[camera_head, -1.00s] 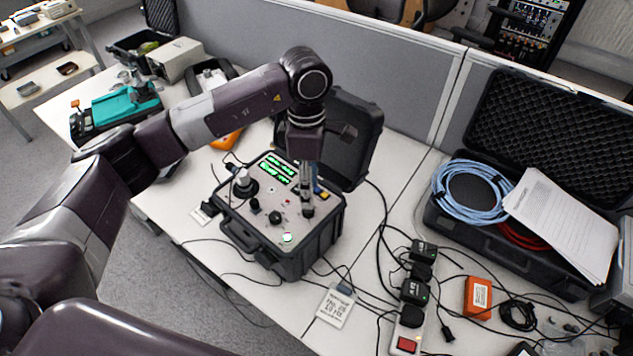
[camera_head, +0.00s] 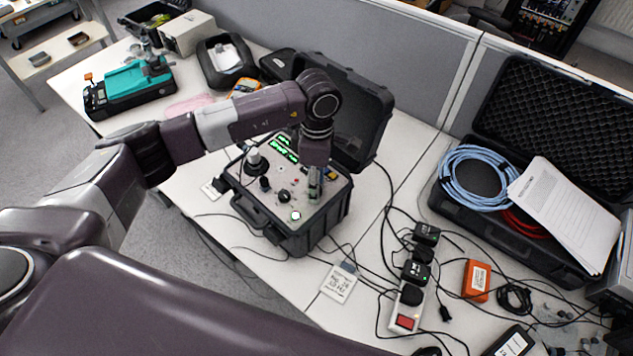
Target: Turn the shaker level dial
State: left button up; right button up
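The calibrator case (camera_head: 262,222) stands open on the white table, its lid tilted back behind it. Its panel has a green lit display (camera_head: 282,149), a round shaker with a pale top (camera_head: 254,160), and black knobs (camera_head: 265,184) and (camera_head: 284,196). I cannot read which knob is the shaker level dial. My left gripper (camera_head: 314,188) points down over the panel's right side, its fingertips at or just above the surface. The panel under it is hidden; I cannot tell whether it touches a knob or is open. My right gripper is not in view.
A power strip with a red switch (camera_head: 405,320) and cables lie right of the case. An orange box (camera_head: 477,280) and an open case with blue cable (camera_head: 466,204) lie farther right. A teal device (camera_head: 133,80) stands at the back left. A grey partition (camera_head: 412,50) borders the table.

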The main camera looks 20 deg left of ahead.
pick_arm(q)
grip_shut()
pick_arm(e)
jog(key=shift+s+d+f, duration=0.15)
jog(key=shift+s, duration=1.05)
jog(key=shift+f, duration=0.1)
pick_arm(q)
jog(key=shift+w+f+n+b, duration=0.1)
jog(key=shift+f+n+b, duration=0.05)
jog(key=shift+n+b, duration=1.05)
jog(key=n+b, duration=0.2)
jog(key=n, duration=0.1)
jog(key=shift+n+b, duration=0.3)
jog(key=shift+b, duration=0.05)
jog(key=n+b, duration=0.2)
jog(key=n, duration=0.2)
jog(key=shift+h+b, duration=0.3)
jog(key=shift+b, duration=0.05)
jog(key=shift+n+b, duration=0.6)
jog(key=shift+n, duration=0.8)
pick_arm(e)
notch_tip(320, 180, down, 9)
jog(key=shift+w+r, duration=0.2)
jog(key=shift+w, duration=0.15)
pick_arm(q)
jog(key=shift+r, duration=0.2)
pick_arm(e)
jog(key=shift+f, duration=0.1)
pick_arm(q)
jog(key=shift+a, duration=0.1)
